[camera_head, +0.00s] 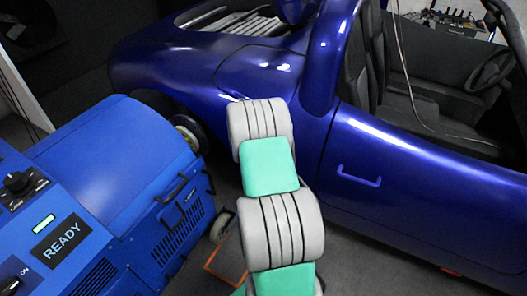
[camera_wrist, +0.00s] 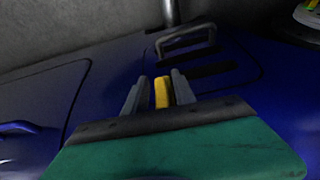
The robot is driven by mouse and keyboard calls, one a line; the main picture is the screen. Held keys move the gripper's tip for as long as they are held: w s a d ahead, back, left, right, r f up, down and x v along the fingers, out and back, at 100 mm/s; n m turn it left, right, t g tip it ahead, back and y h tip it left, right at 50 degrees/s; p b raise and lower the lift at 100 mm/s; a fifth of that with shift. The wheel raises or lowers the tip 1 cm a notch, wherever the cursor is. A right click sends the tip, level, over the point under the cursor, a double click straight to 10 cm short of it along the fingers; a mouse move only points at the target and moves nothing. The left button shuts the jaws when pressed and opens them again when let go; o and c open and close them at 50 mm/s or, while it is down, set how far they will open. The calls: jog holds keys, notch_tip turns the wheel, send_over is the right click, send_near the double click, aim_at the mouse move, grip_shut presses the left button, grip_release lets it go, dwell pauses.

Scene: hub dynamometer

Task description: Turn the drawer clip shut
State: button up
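In the wrist view, a yellow piece, which looks like the clip (camera_wrist: 162,92), stands upright between the two grey fingers of my gripper (camera_wrist: 158,91). The fingers are apart, one on each side of it. A narrow dark gap shows on its left; on its right it appears close to the finger, and I cannot tell if they touch. My green and black gripper body hides the panel's lower part. In the head view my arm hides my gripper and the clip.
The blue car (camera_head: 420,150) fills the right and back. Dark floor shows between them, with an orange outline (camera_head: 225,268) near my arm.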

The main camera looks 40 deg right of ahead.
jog(key=shift+w+r, duration=0.1)
jog(key=shift+r, duration=0.1)
jog(key=shift+a+r, duration=0.1)
jog(key=shift+r, duration=0.25)
jog(key=p+v, duration=0.1)
jog(key=v, duration=0.6)
jog(key=shift+a+f, duration=0.1)
jog(key=s+a+r+n+t+y+p, duration=0.3)
jog(key=a+r+n+p, duration=0.6)
jog(key=a+r, duration=1.25)
jog(key=s+a+r+n+p, duration=0.1)
jog(key=s+a+r+p, duration=0.1)
jog(key=s+a, duration=0.2)
jog(key=s+a+r+n+p, duration=0.2)
jog(key=s+a+r+p, duration=0.1)
jog(key=s+a, duration=0.2)
jog(key=s+a+r+n+g+y+p, duration=0.1)
jog(key=s+a+r+n+p, duration=0.1)
jog(key=s+a, duration=0.3)
jog(key=shift+s+r+p, duration=0.1)
jog(key=shift+r+p, duration=0.5)
jog(key=shift+p, duration=0.15)
